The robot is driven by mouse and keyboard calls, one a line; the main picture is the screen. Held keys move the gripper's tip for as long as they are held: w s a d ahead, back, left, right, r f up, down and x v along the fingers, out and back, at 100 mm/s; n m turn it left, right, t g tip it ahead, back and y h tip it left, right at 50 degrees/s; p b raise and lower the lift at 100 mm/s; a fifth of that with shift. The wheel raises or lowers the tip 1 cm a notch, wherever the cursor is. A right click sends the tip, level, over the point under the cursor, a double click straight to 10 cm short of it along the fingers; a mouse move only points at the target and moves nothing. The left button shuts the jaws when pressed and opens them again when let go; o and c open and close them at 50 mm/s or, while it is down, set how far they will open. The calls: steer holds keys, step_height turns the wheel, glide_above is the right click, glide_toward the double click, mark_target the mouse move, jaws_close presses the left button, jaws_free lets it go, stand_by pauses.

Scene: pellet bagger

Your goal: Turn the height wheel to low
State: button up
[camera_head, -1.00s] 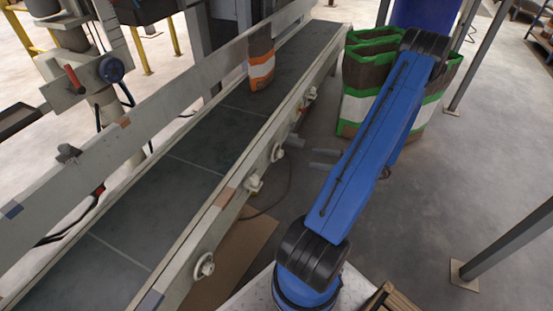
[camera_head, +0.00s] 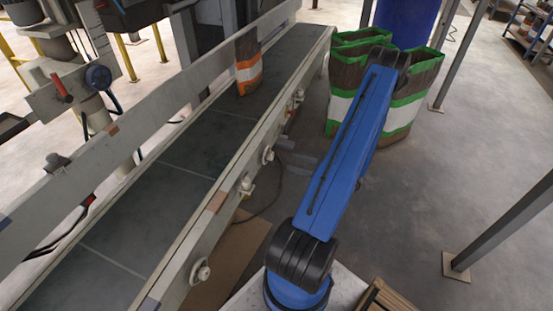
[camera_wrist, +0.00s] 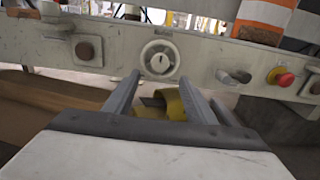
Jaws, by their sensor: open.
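I cannot tell for sure which of the two is the height wheel. My gripper (camera_wrist: 160,80) is open, its two fingers apart and pointing at the rail just below the dial, with nothing held. I see no contact with the dial.
A red stop button (camera_wrist: 284,78) on yellow and a grey bracket (camera_wrist: 234,76) stick out right of the dial. A yellow object (camera_wrist: 172,102) lies beyond the fingers, low down. An orange-banded bag (camera_head: 248,65) stands on the conveyor (camera_head: 205,135). Green-edged bags (camera_head: 408,100) stand behind my arm.

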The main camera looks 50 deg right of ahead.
mark_target(268, 155)
steer(key=x, duration=0.9)
steer(key=shift+w, duration=0.2)
steer(key=shift+a, duration=0.15)
steer(key=shift+c, duration=0.6)
steer(key=c, duration=0.9)
